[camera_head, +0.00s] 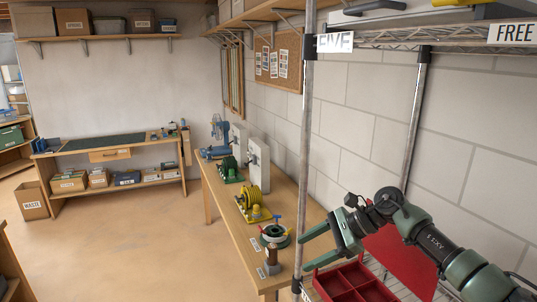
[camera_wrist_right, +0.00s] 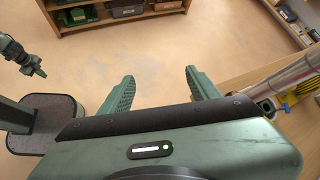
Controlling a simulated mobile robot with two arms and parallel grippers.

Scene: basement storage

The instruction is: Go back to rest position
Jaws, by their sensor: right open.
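My right gripper (camera_head: 303,253) is open in the head view, with its two green fingers apart and nothing between them. It reaches left past the shelf post, just above a red compartment box (camera_head: 345,273). In the right wrist view the open fingers (camera_wrist_right: 160,78) have only the floor behind them. What looks like my left gripper (camera_wrist_right: 36,69) shows small at the upper left of that view; its jaws are too small to judge. It is not visible in the head view.
A metal rack with a post (camera_head: 308,130) stands close to my right arm. Beyond is a wooden bench (camera_head: 226,212) with a yellow reel (camera_head: 251,200), a green reel (camera_head: 228,170) and a spool (camera_head: 274,237). The floor (camera_head: 140,235) at left is clear. A waste box (camera_head: 32,201) stands far left.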

